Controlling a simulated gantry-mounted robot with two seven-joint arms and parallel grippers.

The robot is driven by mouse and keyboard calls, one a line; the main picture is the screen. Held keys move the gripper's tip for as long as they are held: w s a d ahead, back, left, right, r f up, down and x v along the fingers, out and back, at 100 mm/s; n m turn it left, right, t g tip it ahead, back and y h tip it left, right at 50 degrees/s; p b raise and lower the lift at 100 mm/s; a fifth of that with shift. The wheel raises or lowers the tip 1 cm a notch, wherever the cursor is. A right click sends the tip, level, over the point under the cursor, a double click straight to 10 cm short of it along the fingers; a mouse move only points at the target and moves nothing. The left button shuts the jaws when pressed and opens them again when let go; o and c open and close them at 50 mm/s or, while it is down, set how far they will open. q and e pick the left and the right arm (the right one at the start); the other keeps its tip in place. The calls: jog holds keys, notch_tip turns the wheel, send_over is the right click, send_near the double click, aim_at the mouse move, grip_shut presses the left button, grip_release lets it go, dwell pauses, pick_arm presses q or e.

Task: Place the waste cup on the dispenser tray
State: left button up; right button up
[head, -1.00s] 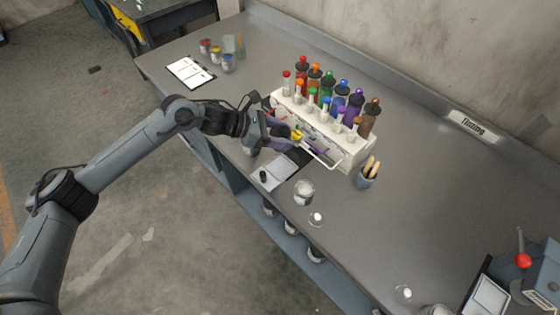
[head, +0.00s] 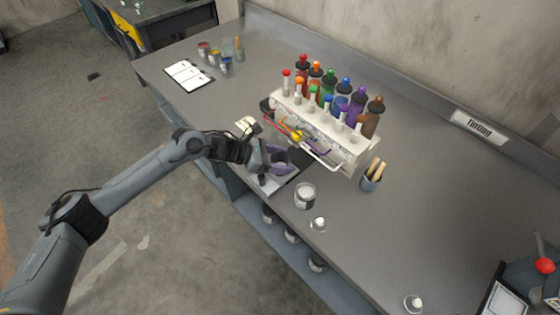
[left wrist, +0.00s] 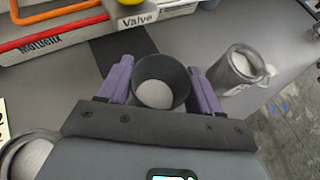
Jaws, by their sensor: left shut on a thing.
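My left gripper (head: 282,158) has purple fingers and hangs over the front part of the bench, in front of the dispenser (head: 322,135). In the left wrist view, the gripper (left wrist: 160,92) is shut on a dark grey cup (left wrist: 176,68), seen from above, with a pale round area inside. I take this for the waste cup; the arm and fingers hide most of it in the head view. A dark flat patch (left wrist: 122,55), perhaps the dispenser tray, lies between the cup and the dispenser. I cannot tell whether the cup touches it. My right gripper is not in view.
A can with white contents (head: 305,194) stands right of the gripper, close to it. A cup with wooden sticks (head: 372,177) stands beside the dispenser's right end. Coloured levers (head: 285,127) stick out from the dispenser front.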

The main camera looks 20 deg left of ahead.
pick_arm(q)
jog(key=shift+f, duration=0.1)
jog(key=o, duration=1)
jog(key=shift+a+r, duration=0.1)
jog(key=shift+r, duration=0.2)
jog(key=v, duration=1.1)
jog(key=shift+s+a+p, duration=0.25)
jog(key=shift+a+p, duration=0.1)
